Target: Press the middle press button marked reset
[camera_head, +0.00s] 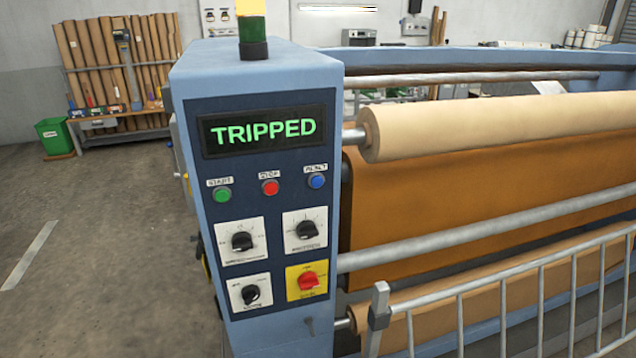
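The blue press cabinet (262,82) fills the middle of the head view. Its display (263,131) reads TRIPPED in green. Below it is a row of three buttons: a green one (222,195) at the left, labelled START; a red one (270,187) in the middle, labelled STOP; a blue one (317,181) at the right. The small label above the blue button (316,168) looks like RESET but is not sharp. The middle button is thus the red one, not the blue one. Neither of my grippers is in view.
Rollers with tan material (490,122) and a metal guard rail (520,275) stand at the right. The floor (90,260) at the left is clear.

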